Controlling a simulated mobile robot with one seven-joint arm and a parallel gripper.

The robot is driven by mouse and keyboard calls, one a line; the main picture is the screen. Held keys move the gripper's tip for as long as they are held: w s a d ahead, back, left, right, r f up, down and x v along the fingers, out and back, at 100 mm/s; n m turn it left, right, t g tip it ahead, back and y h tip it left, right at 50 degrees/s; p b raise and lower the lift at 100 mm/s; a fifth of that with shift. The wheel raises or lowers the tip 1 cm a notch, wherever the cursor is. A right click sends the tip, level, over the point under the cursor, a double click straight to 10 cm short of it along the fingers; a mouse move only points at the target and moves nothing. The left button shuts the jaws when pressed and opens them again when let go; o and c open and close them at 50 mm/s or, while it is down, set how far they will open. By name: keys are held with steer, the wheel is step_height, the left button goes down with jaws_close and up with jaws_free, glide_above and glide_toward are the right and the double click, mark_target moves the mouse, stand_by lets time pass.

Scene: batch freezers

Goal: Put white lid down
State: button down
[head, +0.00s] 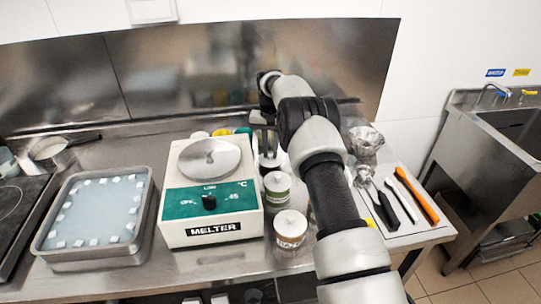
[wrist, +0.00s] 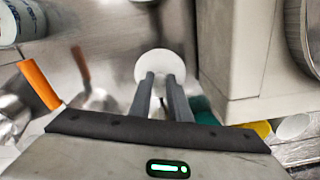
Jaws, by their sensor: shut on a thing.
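The white lid (wrist: 160,63) is a round white disc at the tips of my gripper (wrist: 160,78) in the wrist view. My gripper is shut on it, with its two dark fingers close together. In the head view my gripper (head: 264,135) points down behind the jars, just right of the melter's back corner. The lid is hard to make out there. The metal counter (head: 225,262) lies beneath; I cannot tell whether the lid touches it.
The melter (head: 212,190) stands left of my gripper. A green-labelled jar (head: 277,188) and another white-topped jar (head: 290,229) stand in front. A tray with white cubes (head: 97,212) is far left. Tools, including an orange-handled one (head: 416,195), lie right.

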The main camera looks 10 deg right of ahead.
steer(key=shift+f, duration=1.15)
steer(key=shift+f, duration=0.2)
steer(key=c, duration=1.7)
jaws_free()
steer(key=shift+o, duration=0.2)
